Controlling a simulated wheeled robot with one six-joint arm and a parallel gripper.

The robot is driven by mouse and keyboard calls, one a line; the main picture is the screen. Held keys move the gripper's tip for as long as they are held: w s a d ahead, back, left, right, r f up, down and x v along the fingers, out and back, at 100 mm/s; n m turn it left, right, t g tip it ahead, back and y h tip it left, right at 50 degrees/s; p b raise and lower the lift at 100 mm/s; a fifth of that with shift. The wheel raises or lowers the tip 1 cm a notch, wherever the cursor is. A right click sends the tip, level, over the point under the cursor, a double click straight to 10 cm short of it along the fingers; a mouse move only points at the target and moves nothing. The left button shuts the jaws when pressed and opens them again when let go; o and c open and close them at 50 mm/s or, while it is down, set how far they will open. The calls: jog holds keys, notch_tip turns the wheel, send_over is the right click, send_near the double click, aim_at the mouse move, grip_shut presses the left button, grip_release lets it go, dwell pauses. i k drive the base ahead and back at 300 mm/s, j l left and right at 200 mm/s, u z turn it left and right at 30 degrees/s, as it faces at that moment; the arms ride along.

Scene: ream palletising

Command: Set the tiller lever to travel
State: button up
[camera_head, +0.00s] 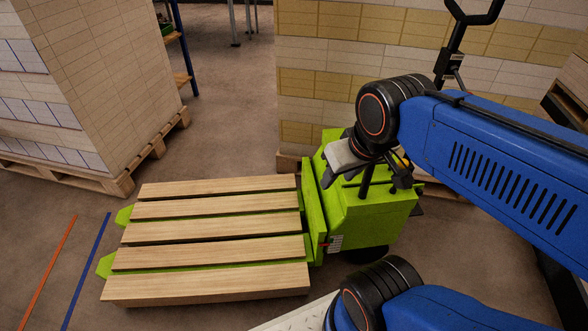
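A lime-green pallet truck (358,208) stands in the middle, its forks under a slatted wooden pallet (218,228). A black tiller with a looped handle (476,20) rises at the upper right, behind my arm. A small grey part, perhaps the tiller lever (453,60), sits on its shaft just above my arm; its setting cannot be read. The tiller's lower part is hidden by my arm. My gripper (372,183) points down over the top of the green truck body, well below and left of the handle. Dark rods and fingers overlap there, so its opening is unclear.
A tall stack of boxed reams (95,75) stands on a wooden pallet (130,180) at left. Another ream stack (335,75) stands behind the truck. A blue-framed shelf (183,50) is at the back. Orange and blue floor lines run at lower left. Floor between the stacks is clear.

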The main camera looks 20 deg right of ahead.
aim_at(454, 69)
jog(key=z, duration=1.45)
